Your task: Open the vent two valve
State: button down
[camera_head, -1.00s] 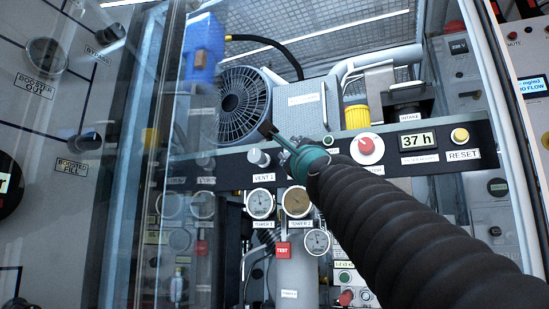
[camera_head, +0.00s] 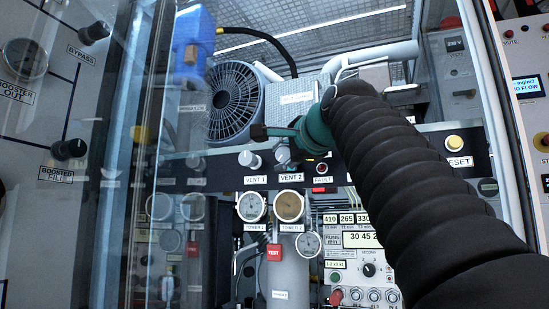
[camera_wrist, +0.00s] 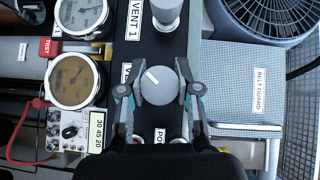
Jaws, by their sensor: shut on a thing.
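The vent two valve is a round grey knob (camera_wrist: 158,86) with a white pointer line, which points to the upper left in the wrist view. It sits on the black panel strip. My gripper (camera_wrist: 158,93) is shut on this knob, one finger on each side. In the head view my gripper (camera_head: 281,143) is at the knob above the VENT 2 label (camera_head: 291,178) and hides part of it. The VENT 1 knob (camera_head: 249,160) stands just left of it, and also shows at the top of the wrist view (camera_wrist: 166,12).
A fan (camera_head: 233,103) and the belt guard (camera_head: 297,98) are behind the strip. Gauges (camera_head: 289,206) and a red TEST tag (camera_head: 274,251) are below. A glass pane (camera_head: 150,150) stands at left. My arm covers much of the right side.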

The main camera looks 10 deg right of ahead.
jog(key=shift+n+g, duration=0.4)
jog(key=shift+g, duration=0.1)
dwell(0.3)
jog(key=c, duration=0.8)
grip_release()
jog(key=v, duration=1.2)
jog(key=shift+a, duration=0.1)
